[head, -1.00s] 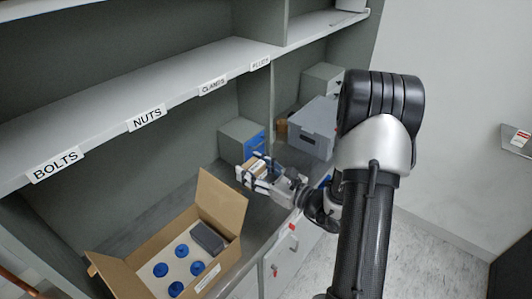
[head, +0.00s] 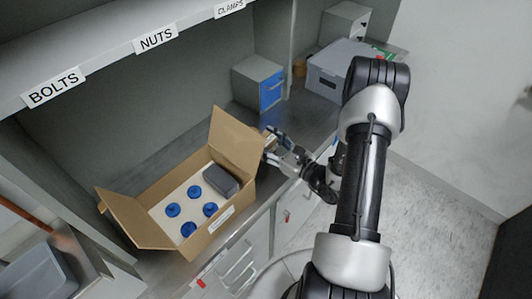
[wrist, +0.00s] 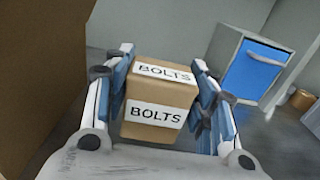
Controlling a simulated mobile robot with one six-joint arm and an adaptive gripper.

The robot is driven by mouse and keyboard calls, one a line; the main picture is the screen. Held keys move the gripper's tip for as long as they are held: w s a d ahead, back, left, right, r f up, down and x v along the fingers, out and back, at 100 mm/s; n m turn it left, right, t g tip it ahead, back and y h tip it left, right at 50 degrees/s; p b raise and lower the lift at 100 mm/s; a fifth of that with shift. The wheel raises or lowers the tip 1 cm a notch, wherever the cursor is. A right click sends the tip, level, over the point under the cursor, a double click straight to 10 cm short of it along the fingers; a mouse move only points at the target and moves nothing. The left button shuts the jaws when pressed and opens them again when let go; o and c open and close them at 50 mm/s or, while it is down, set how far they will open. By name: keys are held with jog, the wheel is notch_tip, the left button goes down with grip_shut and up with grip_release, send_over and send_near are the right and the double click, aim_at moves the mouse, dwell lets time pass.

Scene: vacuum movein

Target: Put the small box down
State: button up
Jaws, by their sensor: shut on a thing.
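The small box (wrist: 155,117) is brown cardboard with white BOLTS labels on its top and front, seen in the wrist view. My gripper (wrist: 162,75) is shut on it, one finger on each side. In the head view my gripper (head: 276,146) is beside the right wall of an open cardboard carton. Only a bit of the small box shows there, mostly hidden by the carton flap and fingers. I cannot tell from these frames whether its underside touches the counter.
The open carton (head: 147,228) holds several blue round items and a dark grey block. A grey cabinet with a blue front (head: 270,92) and a grey bin (head: 325,75) stand farther back. A shelf edge labelled BOLTS (head: 53,88) and NUTS runs above. Bare counter (head: 282,117) lies behind my gripper.

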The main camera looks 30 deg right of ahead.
notch_tip(320, 180, down, 4)
jog(key=shift+f+b, duration=0.2)
jog(key=shift+b, duration=0.5)
jog(key=shift+r, duration=0.1)
jog(key=o, duration=0.7)
jog(key=shift+f, duration=0.25)
jog(key=o, duration=0.5)
jog(key=shift+r, duration=0.1)
